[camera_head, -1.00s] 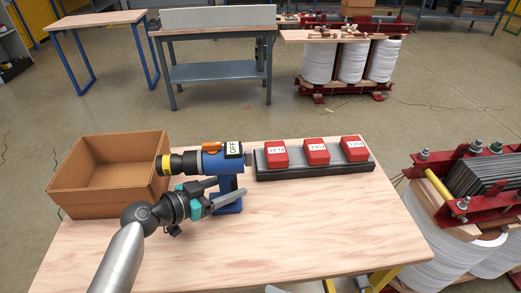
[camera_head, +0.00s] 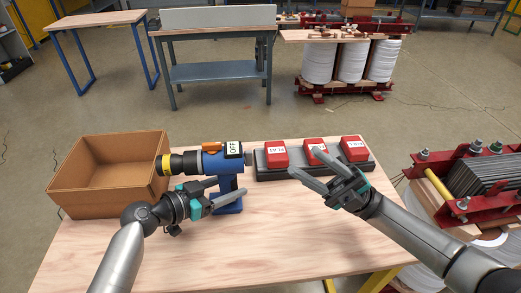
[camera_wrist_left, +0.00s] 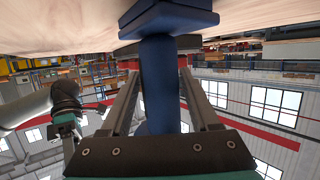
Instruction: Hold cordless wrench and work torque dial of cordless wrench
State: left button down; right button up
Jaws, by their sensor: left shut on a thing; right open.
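The cordless wrench (camera_head: 208,160) lies level above the table with its handle down. Its body is blue and black, with a yellow band (camera_head: 165,164) at the left end, an orange part (camera_head: 212,146) and an "OFF" label on top. I cannot tell for sure which part is the torque dial. My left gripper (camera_head: 229,188) is shut on the blue handle, just above the wide blue base. In the left wrist view the handle (camera_wrist_left: 158,85) stands between the two fingers. My right gripper (camera_head: 304,163) is open and empty, right of the wrench, in front of the red blocks.
An open cardboard box (camera_head: 105,195) stands at the left of the wooden table (camera_head: 260,245). A dark rack (camera_head: 318,171) with three labelled red blocks lies behind my right gripper. A red-framed machine (camera_head: 470,190) stands close at the right. The table's front middle is clear.

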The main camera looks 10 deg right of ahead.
jog(key=w+f+m+h, duration=0.45)
jog(key=w+m, duration=0.25)
jog(key=m, duration=0.3)
jog(key=m+t+h, duration=0.2)
jog(key=m+h, duration=0.2)
jog(key=m, duration=0.5)
send_near(249, 158)
jog(key=a+r, duration=0.1)
jog(key=a, duration=0.6)
jog(key=shift+a, duration=0.25)
jog(key=shift+w+r, duration=0.15)
grip_shut()
